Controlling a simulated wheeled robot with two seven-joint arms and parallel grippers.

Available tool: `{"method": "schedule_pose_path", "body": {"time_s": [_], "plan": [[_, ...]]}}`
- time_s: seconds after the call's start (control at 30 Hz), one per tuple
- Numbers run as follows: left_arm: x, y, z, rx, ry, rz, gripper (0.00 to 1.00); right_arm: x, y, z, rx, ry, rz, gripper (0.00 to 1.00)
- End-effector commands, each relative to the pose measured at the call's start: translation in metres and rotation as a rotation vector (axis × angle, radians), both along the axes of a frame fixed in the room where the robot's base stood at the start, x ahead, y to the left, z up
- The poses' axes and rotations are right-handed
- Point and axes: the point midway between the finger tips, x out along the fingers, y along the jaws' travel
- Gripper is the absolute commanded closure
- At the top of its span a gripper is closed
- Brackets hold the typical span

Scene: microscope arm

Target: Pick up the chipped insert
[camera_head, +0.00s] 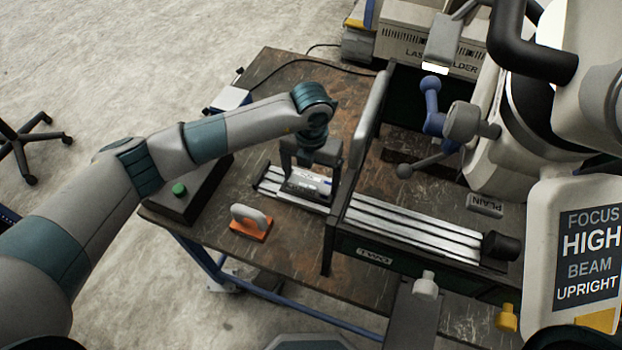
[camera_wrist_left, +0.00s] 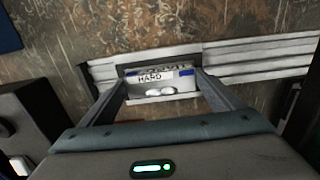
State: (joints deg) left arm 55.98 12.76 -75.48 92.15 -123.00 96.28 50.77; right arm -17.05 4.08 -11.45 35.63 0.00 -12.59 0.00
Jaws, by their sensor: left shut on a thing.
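A small grey block-like insert (camera_head: 306,188) sits at the left end of a slotted metal rail on the table. In the left wrist view the insert (camera_wrist_left: 158,88) carries a label reading HARD, blue ends and two bright spots on its near face. I cannot make out for certain whether it is chipped. My left gripper (camera_head: 311,177) reaches down over it, with one finger at each end. In the left wrist view the gripper (camera_wrist_left: 160,80) is shut on it. I cannot tell whether it is clear of the rail. My right gripper is not in view.
The slotted rail (camera_head: 415,228) runs right through a dark frame labelled TWO (camera_head: 375,256). An orange-based holder (camera_head: 250,222) and a dark box with a green button (camera_head: 180,189) stand at left. A large microscope-like machine (camera_head: 540,110) crowds the right.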

Motion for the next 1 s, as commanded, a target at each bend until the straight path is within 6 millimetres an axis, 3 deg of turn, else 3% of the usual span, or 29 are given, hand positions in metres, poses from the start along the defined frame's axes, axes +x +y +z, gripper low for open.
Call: {"method": "schedule_pose_path", "body": {"time_s": [0.6,0.8,1.0], "plan": [[0.001,-0.001,0.08,-0.003,-0.005,-0.002,0.64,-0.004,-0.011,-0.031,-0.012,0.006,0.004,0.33],[0.001,-0.001,0.095,-0.002,-0.003,-0.001,0.64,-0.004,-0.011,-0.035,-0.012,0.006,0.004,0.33],[0.0,0.0,0.097,-0.002,-0.002,-0.001,0.64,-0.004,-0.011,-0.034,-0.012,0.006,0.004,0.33]]}}
